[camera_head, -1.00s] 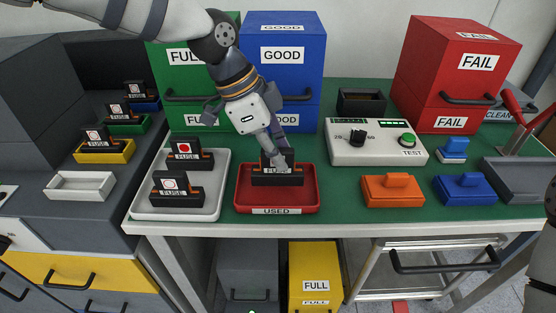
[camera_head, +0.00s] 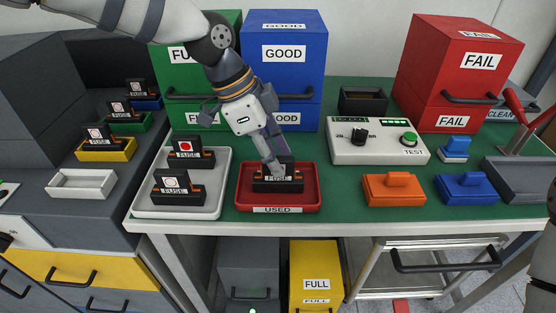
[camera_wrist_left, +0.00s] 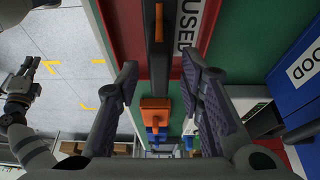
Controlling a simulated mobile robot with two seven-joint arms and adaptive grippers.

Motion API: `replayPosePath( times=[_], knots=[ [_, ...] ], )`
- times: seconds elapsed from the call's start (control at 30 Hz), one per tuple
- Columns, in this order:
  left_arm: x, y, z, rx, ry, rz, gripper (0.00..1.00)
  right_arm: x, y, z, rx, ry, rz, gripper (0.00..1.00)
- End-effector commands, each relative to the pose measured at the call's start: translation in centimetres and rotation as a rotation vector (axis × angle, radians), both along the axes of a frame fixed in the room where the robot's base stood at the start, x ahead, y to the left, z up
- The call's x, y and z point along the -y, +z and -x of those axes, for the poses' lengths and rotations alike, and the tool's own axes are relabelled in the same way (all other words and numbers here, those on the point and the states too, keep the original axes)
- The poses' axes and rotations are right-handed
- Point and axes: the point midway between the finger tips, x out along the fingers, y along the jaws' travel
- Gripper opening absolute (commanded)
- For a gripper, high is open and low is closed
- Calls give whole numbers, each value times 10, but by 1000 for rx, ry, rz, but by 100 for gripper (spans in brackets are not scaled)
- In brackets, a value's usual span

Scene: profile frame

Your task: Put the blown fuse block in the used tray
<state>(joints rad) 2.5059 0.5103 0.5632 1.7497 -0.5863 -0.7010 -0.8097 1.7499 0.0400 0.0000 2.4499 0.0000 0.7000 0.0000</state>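A black fuse block (camera_head: 270,187) with orange ends and a FUSE label sits upright in the red USED tray (camera_head: 243,201). Its upper front is partly hidden by my left gripper (camera_head: 277,172). In the left wrist view the fuse block (camera_wrist_left: 158,52) runs between the fingers of my left gripper (camera_wrist_left: 158,66). These fingers are spread, with a gap on both sides of the block. The block's indicator face is hidden. My right gripper (camera_wrist_left: 22,88) shows small at the left of the wrist view, away from the tray.
A white tray (camera_head: 224,180) with two fuse blocks stands left of the red tray. The tester (camera_head: 345,152), an orange block (camera_head: 394,190) and blue blocks (camera_head: 467,187) lie to the right. Green, blue (camera_head: 290,80) and red bins (camera_head: 455,75) stand behind.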

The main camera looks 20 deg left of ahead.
Motion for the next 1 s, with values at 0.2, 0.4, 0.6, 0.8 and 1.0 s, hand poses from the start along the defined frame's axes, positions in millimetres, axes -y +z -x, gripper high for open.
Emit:
replayPosePath(
  times=[0.2, 0.4, 0.6, 0.8, 1.0],
  knots=[
    [-23, 63, 6, 14, 1, 2, 35, 0, 8, -9, 34, 0, 0, 0],
    [-35, 92, 10, 6, -1, 0, 35, 0, 10, -11, 42, 0, 0, 0],
    [-38, 96, 11, 2, -1, 2, 35, 0, 10, -11, 41, 0, 0, 0],
    [-37, 96, 11, 2, -1, 2, 35, 0, 10, -11, 41, 0, 0, 0],
    [-37, 96, 11, 2, -1, 1, 35, 0, 10, -11, 42, 0, 0, 0]
  ],
)
